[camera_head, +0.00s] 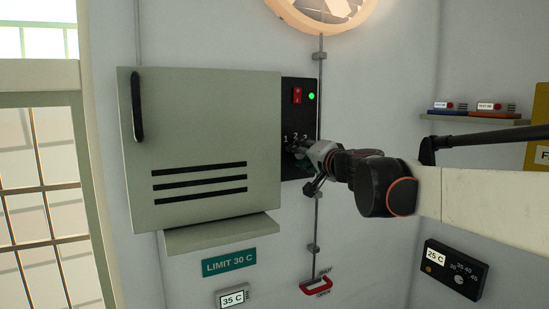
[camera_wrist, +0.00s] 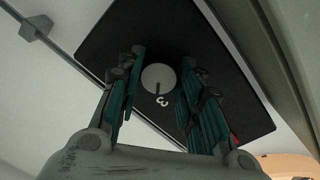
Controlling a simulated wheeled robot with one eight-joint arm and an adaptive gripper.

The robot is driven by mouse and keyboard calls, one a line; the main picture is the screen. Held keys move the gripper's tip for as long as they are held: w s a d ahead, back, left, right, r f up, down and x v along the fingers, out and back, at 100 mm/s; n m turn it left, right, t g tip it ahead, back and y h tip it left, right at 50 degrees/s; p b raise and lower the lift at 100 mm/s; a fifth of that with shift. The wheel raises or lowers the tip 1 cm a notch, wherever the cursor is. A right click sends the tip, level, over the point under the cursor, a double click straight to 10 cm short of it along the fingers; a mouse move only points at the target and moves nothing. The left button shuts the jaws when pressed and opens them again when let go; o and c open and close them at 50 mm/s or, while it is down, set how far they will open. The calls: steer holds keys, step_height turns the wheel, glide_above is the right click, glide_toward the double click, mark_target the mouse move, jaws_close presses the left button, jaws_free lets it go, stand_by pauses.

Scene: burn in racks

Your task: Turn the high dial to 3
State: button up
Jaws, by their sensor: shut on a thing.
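The high dial (camera_wrist: 158,76) is a round grey knob on a black panel (camera_head: 299,96) to the right of the grey cabinet door. In the wrist view its dark pointer line is directed at the printed 3. In the head view the numbers 1, 2 and 3 show above the dial, which is mostly hidden behind my gripper (camera_head: 310,150). My gripper comes from the right, and its teal-padded fingers (camera_wrist: 160,88) are shut on the dial, one on each side.
The grey cabinet (camera_head: 200,140) stands close left. A thin conduit (camera_head: 318,225) runs beside the panel down to a red handle (camera_head: 318,287). A second dial box (camera_head: 455,270) is at lower right.

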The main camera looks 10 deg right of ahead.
steer(key=m+b, duration=0.1)
steer(key=m, duration=0.5)
steer(key=shift+r, duration=0.1)
stand_by(0.5)
steer(key=o, duration=1.1)
steer(key=shift+c, duration=0.2)
steer(key=shift+d, duration=0.1)
